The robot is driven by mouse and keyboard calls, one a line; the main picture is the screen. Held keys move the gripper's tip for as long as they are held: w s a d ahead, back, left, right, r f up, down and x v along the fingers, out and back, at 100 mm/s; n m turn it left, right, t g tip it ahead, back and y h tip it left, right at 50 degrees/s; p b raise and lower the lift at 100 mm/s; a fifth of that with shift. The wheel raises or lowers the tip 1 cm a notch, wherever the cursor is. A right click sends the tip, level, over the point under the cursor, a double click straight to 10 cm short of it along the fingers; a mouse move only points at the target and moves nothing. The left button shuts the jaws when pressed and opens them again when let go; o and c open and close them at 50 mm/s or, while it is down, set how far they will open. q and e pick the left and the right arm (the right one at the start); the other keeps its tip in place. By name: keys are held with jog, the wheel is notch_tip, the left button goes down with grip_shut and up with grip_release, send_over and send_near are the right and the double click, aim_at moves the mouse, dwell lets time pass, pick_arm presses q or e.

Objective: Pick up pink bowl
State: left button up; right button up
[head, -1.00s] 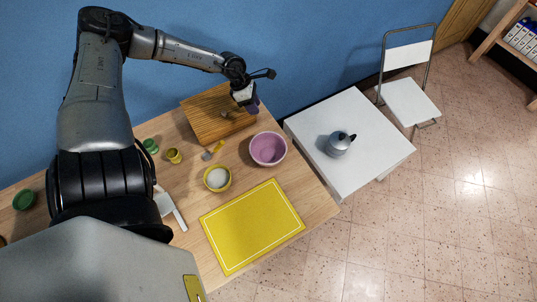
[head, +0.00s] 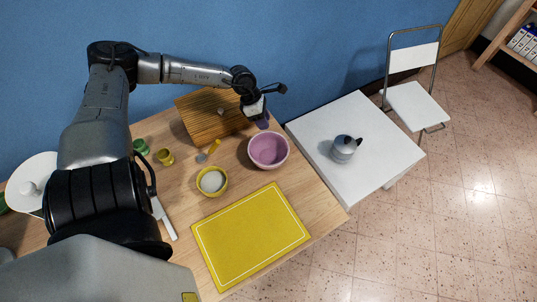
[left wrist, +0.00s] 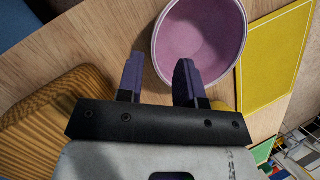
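The pink bowl (head: 268,151) stands upright on the wooden table, near the table's right end, and looks empty. In the left wrist view the pink bowl (left wrist: 198,42) lies just beyond my fingertips, mostly past the right finger. My left gripper (head: 263,124) is above the table, right by the bowl's far rim in the head view. My right gripper is out of view.
A yellow bowl with white contents (head: 212,181) and a yellow mat (head: 250,238) are in front. Green (head: 141,146) and yellow (head: 165,156) cups stand left. A kettle (head: 344,148) stands on a white side table (head: 375,125).

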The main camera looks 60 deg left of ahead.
pick_arm(q)
jog(key=b+x, duration=0.2)
jog(key=x, duration=0.1)
jog(key=shift+f, duration=0.35)
jog(key=shift+w+d+f, duration=0.2)
jog(key=shift+f, duration=0.4)
jog(key=shift+c, duration=0.2)
grip_shut()
dwell(0.5)
